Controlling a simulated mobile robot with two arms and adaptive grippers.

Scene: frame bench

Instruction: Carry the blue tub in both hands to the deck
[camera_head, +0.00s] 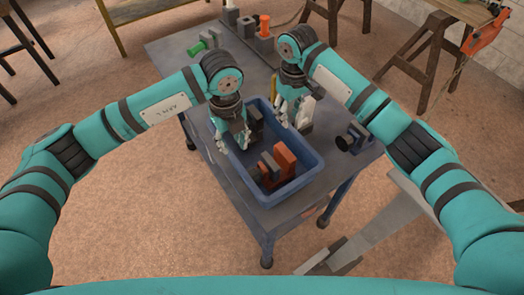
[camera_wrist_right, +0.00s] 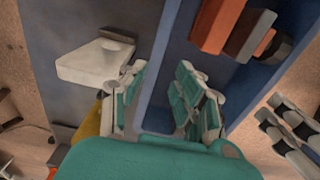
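The blue tub (camera_head: 310,172) rests on the grey table and holds an orange-brown block (camera_head: 285,158) and dark grey pieces. My left gripper (camera_head: 234,143) is at the tub's left wall, its fingers apart, seemingly one on each side of the rim. My right gripper (camera_head: 291,121) is at the far right wall. In the right wrist view my right gripper (camera_wrist_right: 162,108) has its fingers spread on both sides of the tub wall (camera_wrist_right: 167,60), with gaps showing. I cannot tell which surface is the deck.
The grey table (camera_head: 178,70) also carries a green-handled tool (camera_head: 203,43), an orange item (camera_head: 264,25) and a dark clamp-like part (camera_head: 354,138) right of the tub. A pale item (camera_wrist_right: 95,62) lies beside the wall. A long grey structure (camera_head: 385,222) stands low at the right.

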